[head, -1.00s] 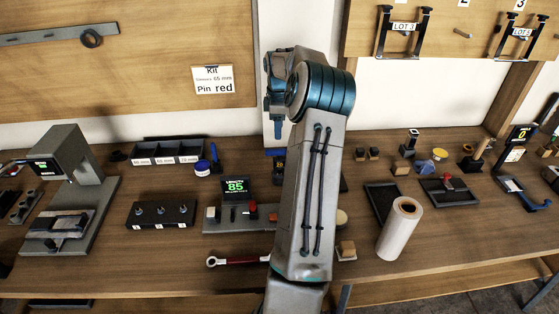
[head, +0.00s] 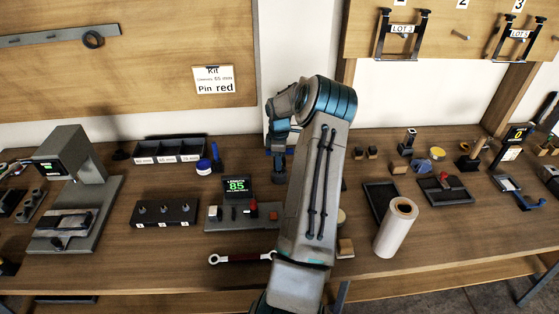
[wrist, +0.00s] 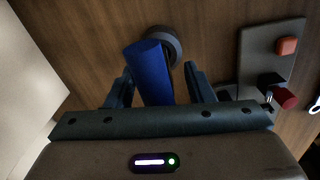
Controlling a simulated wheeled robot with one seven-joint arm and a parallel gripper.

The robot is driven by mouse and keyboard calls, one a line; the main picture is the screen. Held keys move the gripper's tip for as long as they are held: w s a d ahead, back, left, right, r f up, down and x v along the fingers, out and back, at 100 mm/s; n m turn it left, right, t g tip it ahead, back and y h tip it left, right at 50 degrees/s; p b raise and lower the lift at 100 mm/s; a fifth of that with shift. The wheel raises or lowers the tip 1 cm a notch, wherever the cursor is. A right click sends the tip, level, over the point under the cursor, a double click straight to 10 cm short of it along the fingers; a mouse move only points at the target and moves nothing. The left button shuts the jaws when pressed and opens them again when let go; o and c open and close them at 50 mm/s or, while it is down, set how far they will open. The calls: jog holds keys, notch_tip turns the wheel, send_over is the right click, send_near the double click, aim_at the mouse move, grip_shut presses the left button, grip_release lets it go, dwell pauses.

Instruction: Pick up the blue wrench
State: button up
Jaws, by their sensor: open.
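My gripper (head: 278,160) points down over the back middle of the bench, partly hidden by my arm in the head view. In the wrist view its open fingers (wrist: 158,78) stand on either side of a blue cylindrical thing (wrist: 150,70), with a gap visible on the right. A dark round part (wrist: 166,40) shows at its far end. Only part of the blue thing shows; I cannot tell whether it is the wrench.
A grey station (head: 225,218) with an "85" display and a red knob (wrist: 286,98) is near the gripper. A white roll (head: 396,230) stands right of my arm. Bare bench lies at front left.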

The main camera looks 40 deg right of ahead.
jog(key=shift+f, duration=0.3)
grip_shut()
jog(key=shift+r, duration=0.2)
